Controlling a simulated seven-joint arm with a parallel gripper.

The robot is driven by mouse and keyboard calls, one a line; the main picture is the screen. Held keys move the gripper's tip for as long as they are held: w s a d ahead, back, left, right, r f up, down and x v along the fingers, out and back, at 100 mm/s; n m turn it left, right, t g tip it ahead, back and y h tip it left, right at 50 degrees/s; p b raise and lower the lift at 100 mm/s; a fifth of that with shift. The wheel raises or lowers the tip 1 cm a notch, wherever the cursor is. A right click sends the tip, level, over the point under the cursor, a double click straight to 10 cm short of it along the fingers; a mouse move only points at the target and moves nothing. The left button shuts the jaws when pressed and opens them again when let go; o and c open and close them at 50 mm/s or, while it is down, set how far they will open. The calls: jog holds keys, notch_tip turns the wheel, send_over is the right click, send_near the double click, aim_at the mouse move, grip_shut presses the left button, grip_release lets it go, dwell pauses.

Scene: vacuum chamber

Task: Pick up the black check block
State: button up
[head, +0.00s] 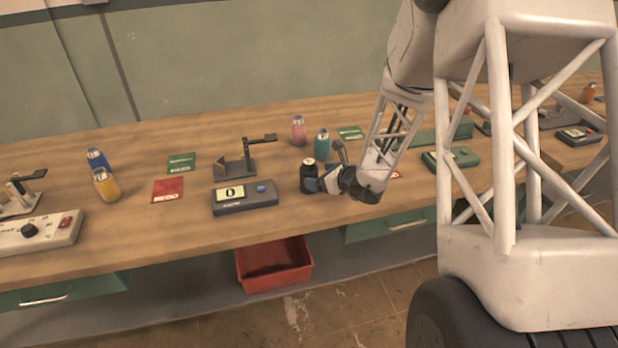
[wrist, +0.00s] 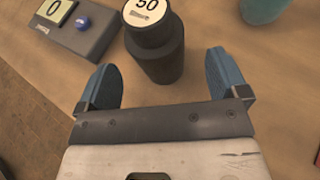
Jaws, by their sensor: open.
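The black check block (head: 308,174) is a short black cylinder with a narrower neck and a pale top label. It stands upright on the wooden bench near the front edge. In the wrist view the block (wrist: 158,58) shows "50" on its label. My gripper (head: 325,177) is low at the block's right side in the head view. In the wrist view my gripper (wrist: 162,75) is open, with one blue finger on each side of the block's lower body. Gaps show between the block and both fingers. How deep the block sits between them is hard to tell.
A dark display box (head: 245,197) reading 0 with a blue knob stands left of the block. A teal bottle (head: 321,144) and a pink bottle (head: 298,131) stand behind. A red bin (head: 273,281) is below the bench edge. Green and red cards lie flat.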

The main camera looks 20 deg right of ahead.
aim_at(314, 166)
jog(key=shift+w+a, duration=0.1)
jog(key=shift+x, duration=2.5)
jog(key=shift+a, duration=0.1)
jog(key=shift+c, duration=0.3)
jog(key=c, duration=1.1)
jog(key=shift+r, duration=0.1)
jog(key=shift+r, duration=1.65)
jog(key=s+r, duration=0.1)
jog(key=s, duration=1.5)
jog(key=shift+a+r, duration=0.25)
jog(key=shift+a, duration=0.2)
